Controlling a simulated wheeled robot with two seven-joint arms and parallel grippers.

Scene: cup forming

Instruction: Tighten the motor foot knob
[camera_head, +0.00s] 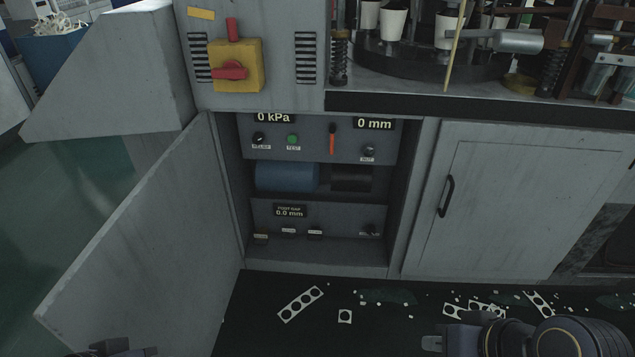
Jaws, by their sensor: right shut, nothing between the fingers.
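The open cabinet holds a lower panel (340,218) with a small display reading 0.0 mm. Small dark knobs or fittings with labels sit along its lower edge, one at the left (261,237), one near the middle (315,233) and one at the right (372,230). The labels are too small to read, so I cannot tell which is the motor foot knob. Above it lies a blue motor-like cylinder (287,177). My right gripper (432,343) is shut and empty at the bottom edge, well below and right of the panel. A dark piece of my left gripper (112,348) shows at the bottom left.
The left cabinet door (140,240) stands open; the right door (530,205) is closed. An upper panel (315,147) shows 0 kPa and 0 mm, with an orange-red lever (332,140). A yellow box with a red switch (235,68) is above. Punched scraps (301,303) litter the floor.

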